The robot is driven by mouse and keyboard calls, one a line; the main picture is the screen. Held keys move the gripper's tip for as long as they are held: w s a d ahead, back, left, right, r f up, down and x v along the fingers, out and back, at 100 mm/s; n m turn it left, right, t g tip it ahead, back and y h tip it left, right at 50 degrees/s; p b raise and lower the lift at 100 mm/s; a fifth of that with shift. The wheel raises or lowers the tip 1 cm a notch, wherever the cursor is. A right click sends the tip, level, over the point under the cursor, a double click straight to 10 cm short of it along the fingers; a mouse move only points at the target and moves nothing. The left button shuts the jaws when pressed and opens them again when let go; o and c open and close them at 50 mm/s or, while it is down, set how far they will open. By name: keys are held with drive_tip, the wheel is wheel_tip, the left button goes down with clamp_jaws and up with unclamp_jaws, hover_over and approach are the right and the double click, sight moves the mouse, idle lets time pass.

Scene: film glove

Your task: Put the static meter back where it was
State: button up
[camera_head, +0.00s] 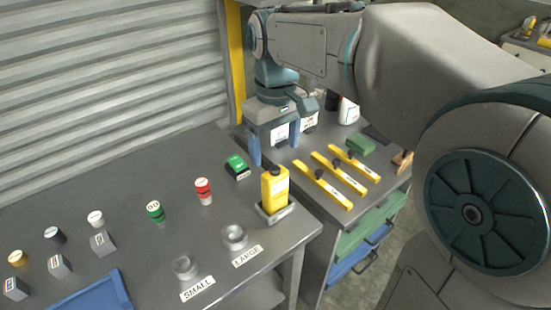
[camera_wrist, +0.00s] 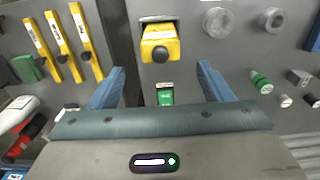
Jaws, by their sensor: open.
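A yellow upright unit (camera_head: 275,188), which looks like the static meter, stands in a small grey cradle (camera_head: 276,213) at the bench's right front corner. In the wrist view the yellow unit (camera_wrist: 160,42) shows from above with a dark round part. My gripper (camera_head: 275,154) is open and empty, above and behind the yellow unit and apart from it. In the wrist view its blue fingers (camera_wrist: 160,68) are spread wide. A small green item (camera_head: 237,167) lies on the bench behind the unit; it also shows between the fingers in the wrist view (camera_wrist: 165,96).
Clear round holders (camera_head: 234,236) stand by the SMALL and LARGE labels. Red (camera_head: 204,190) and green (camera_head: 155,210) canisters, small blocks and a blue tray (camera_head: 88,297) are left. A cart (camera_head: 313,206) with yellow bars (camera_head: 322,186) adjoins at right. Bare bench lies behind the canisters.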

drive_tip(key=shift+r, duration=0.4)
drive_tip(key=s+d+f+m+t, duration=0.2)
drive_tip(key=s+d+f+m, duration=0.5)
drive_tip(key=s+d+f, duration=0.4)
drive_tip(key=shift+s+d+t, duration=0.4)
